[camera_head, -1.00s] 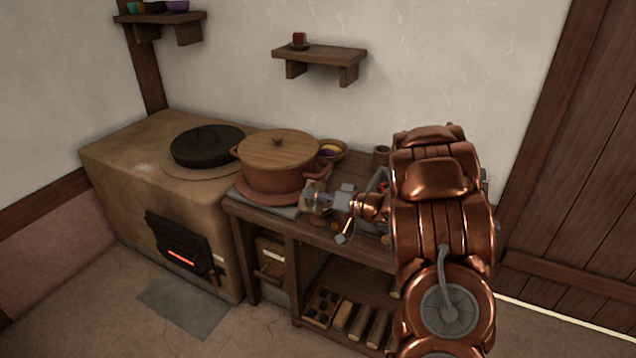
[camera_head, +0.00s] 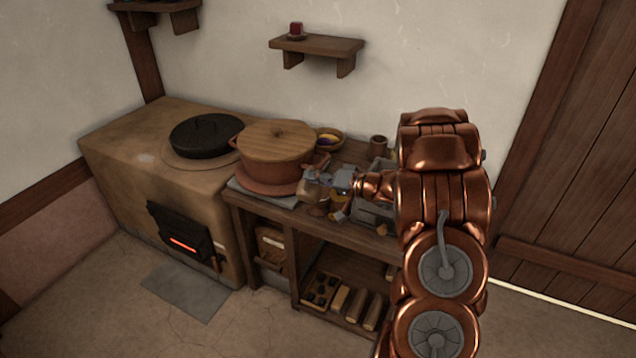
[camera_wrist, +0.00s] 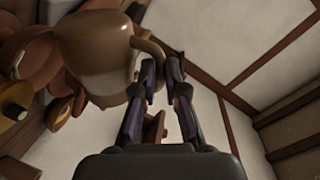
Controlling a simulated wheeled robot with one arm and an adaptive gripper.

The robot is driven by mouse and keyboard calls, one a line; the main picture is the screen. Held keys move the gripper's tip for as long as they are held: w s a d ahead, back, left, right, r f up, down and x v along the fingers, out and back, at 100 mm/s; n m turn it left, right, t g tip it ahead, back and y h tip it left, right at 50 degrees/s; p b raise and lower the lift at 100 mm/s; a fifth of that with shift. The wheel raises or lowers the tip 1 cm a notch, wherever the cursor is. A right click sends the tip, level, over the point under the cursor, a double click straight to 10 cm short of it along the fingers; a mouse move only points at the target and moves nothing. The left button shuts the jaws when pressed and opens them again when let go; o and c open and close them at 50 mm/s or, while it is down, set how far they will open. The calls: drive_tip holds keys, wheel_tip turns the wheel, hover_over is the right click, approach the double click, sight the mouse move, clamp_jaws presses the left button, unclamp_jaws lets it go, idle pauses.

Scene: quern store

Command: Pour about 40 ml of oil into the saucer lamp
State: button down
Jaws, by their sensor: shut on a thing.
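My gripper (camera_head: 338,180) is over the front of the wooden bench, just right of the big lidded pot. It is shut on the handle of a tan, rounded jug (camera_wrist: 95,45). In the wrist view the two dark fingers (camera_wrist: 158,70) close on the loop handle, with the jug's body to the left. The jug (camera_head: 311,189) is small and partly hidden by the gripper in the head view. I cannot tell how full it is. I cannot make out the saucer lamp for certain; small brown items (camera_head: 319,208) lie below the gripper, partly hidden.
The lidded clay pot (camera_head: 276,160) stands left of the gripper on the bench (camera_head: 300,222). Behind are a bowl with yellow contents (camera_head: 329,141) and a brown cup (camera_head: 378,143). The stove (camera_head: 130,160) glows at left. A wall shelf (camera_head: 317,46) holds a red object (camera_head: 296,29).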

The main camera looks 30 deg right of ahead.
drive_tip(key=shift+w+d+r+p, duration=0.1)
drive_tip(key=shift+r+p, duration=0.2)
drive_tip(key=shift+w+d+r+m+p, duration=0.35)
drive_tip(key=shift+d+r+m+p, duration=0.1)
drive_tip(key=shift+m+p, duration=0.55)
drive_tip(key=shift+w+d+r+p, duration=0.1)
drive_tip(key=shift+d+r+p, duration=0.1)
drive_tip(key=shift+p, duration=0.2)
drive_tip(key=shift+w+d+r+m+g+p, duration=0.3)
drive_tip(key=shift+d+r+m+g+p, duration=0.15)
drive_tip(key=shift+p, duration=2.1)
